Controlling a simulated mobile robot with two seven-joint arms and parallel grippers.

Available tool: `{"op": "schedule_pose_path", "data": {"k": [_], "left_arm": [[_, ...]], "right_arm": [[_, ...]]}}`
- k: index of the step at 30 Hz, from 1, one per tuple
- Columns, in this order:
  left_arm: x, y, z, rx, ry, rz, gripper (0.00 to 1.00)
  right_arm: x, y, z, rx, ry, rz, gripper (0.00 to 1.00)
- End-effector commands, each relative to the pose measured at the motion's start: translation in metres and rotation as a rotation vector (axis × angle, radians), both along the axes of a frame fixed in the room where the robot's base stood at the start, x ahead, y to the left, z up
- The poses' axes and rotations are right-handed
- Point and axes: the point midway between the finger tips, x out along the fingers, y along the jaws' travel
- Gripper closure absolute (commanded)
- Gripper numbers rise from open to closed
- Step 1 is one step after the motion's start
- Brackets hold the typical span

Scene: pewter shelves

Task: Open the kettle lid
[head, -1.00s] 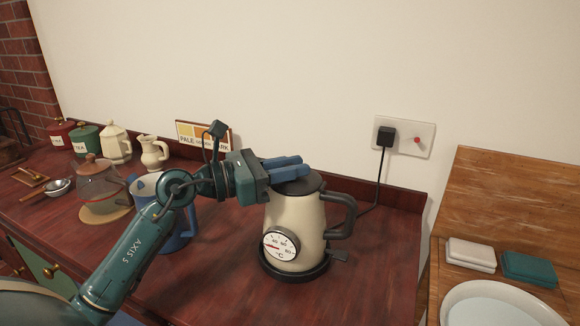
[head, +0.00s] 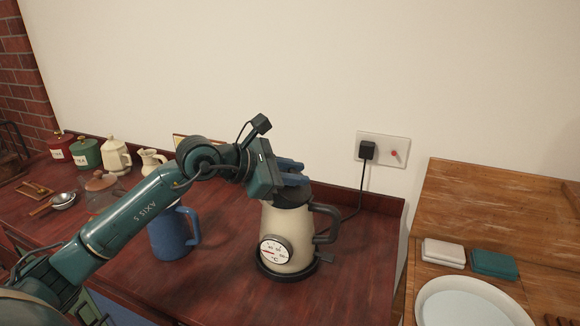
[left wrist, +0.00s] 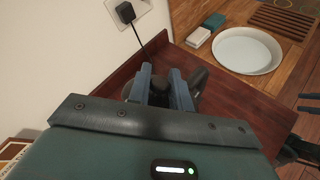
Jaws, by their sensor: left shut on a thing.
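The cream kettle (head: 287,238) with a round dial and dark handle stands upright on its black base on the red-brown counter. Its dark lid (head: 291,198) is at the top, partly covered by my left gripper (head: 293,178). The blue fingers come down from the upper left and are shut on the lid area. In the left wrist view, the left gripper (left wrist: 160,92) has a dark part between its fingers, probably the lid. I cannot tell whether the lid is raised. Dark bars at the right edge of the wrist view may be my right gripper (left wrist: 309,102); its jaws are unclear.
A blue mug (head: 174,234) stands left of the kettle, below my left arm. The kettle's cord runs to a plug (head: 367,150) on the wall behind. The counter in front of the kettle is clear.

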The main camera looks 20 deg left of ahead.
Motion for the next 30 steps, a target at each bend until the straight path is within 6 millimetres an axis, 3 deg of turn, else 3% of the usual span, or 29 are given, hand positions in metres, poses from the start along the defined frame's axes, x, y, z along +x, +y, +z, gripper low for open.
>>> {"op": "schedule_pose_path", "data": {"k": [7, 15, 30], "left_arm": [[0.001, -0.006, 0.010, 0.227, 0.007, -0.001, 1.00], [0.001, -0.017, 0.012, 0.412, 0.018, -0.001, 1.00], [0.002, -0.024, 0.011, 0.543, 0.028, -0.001, 1.00]], "right_arm": [[0.000, -0.011, -0.001, -0.016, 0.023, -0.022, 0.64], [0.000, -0.008, -0.002, -0.005, 0.035, -0.038, 0.64], [0.000, -0.008, -0.002, -0.005, 0.034, -0.035, 0.64]]}}
